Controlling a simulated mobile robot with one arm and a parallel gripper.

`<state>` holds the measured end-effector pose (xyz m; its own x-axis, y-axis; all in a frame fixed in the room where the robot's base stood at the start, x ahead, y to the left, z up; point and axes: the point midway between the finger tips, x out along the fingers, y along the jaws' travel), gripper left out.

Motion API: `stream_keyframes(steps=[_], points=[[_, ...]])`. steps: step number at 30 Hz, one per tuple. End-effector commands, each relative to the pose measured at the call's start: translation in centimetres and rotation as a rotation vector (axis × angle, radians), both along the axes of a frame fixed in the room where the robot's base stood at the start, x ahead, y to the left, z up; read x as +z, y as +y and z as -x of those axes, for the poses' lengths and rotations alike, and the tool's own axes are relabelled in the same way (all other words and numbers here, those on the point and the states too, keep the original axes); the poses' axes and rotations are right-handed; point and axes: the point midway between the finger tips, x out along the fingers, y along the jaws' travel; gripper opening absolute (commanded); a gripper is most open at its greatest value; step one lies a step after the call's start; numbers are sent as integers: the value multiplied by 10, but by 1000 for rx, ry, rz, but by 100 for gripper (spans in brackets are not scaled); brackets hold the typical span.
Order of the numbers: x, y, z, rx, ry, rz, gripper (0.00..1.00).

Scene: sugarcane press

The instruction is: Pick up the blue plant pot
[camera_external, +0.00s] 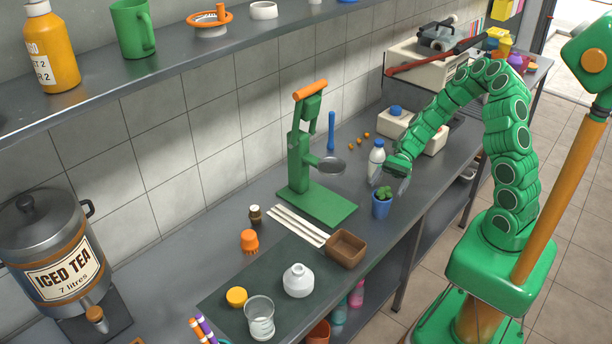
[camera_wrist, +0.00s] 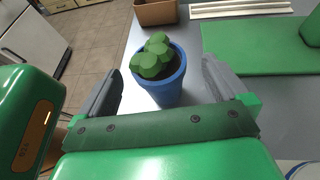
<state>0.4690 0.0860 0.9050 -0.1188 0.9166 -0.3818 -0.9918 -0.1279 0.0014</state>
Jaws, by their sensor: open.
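The blue plant pot (camera_external: 381,208) stands upright on the grey counter near its front edge, with a green plant in it. In the wrist view the pot (camera_wrist: 166,88) sits ahead of my gripper, between the lines of the two grey fingers. My gripper (camera_external: 392,181) is open, just above and behind the pot in the external view. In the wrist view my gripper (camera_wrist: 160,92) shows one finger on each side of the pot, with visible gaps. I cannot tell whether the fingertips reach past the pot's near side.
A white bottle (camera_external: 376,160) stands close behind my gripper. The green press (camera_external: 318,200) is left of the pot. A brown box (camera_external: 345,249) and white sticks (camera_external: 298,225) lie nearer the camera. The counter's front edge is close to the pot.

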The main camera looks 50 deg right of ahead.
Motion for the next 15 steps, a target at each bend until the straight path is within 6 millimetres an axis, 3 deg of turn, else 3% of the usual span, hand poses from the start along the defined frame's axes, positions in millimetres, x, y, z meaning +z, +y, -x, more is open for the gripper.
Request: stream_keyframes(steps=[15], points=[[-22, 45, 10, 4, 0, -2, 100]])
